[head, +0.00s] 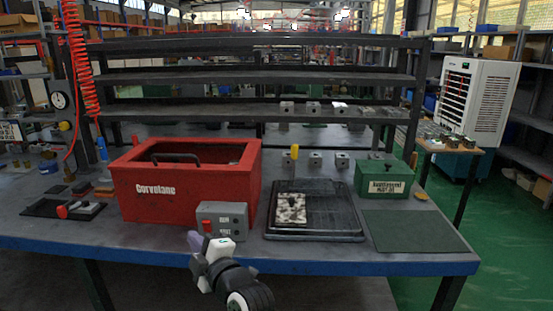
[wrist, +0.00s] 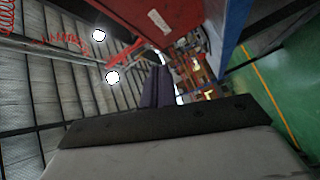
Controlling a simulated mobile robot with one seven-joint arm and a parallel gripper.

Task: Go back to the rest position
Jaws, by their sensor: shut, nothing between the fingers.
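My gripper (head: 196,241) is in the lower middle of the head view, in front of the table's front edge and close to the grey control box. Its purple-grey fingers are together and hold nothing. In the wrist view the closed fingers (wrist: 157,87) show in the middle, with the roof and part of the red bin beyond them. My arm reaches up from the bottom edge of the head view.
A red bin (head: 130,190) and a grey control box (head: 222,222) stand close behind my gripper. A black tray (head: 340,232) holds a speckled block. A green box (head: 384,180) and a green mat (head: 410,230) lie right. Small valve blocks (head: 342,160) stand behind.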

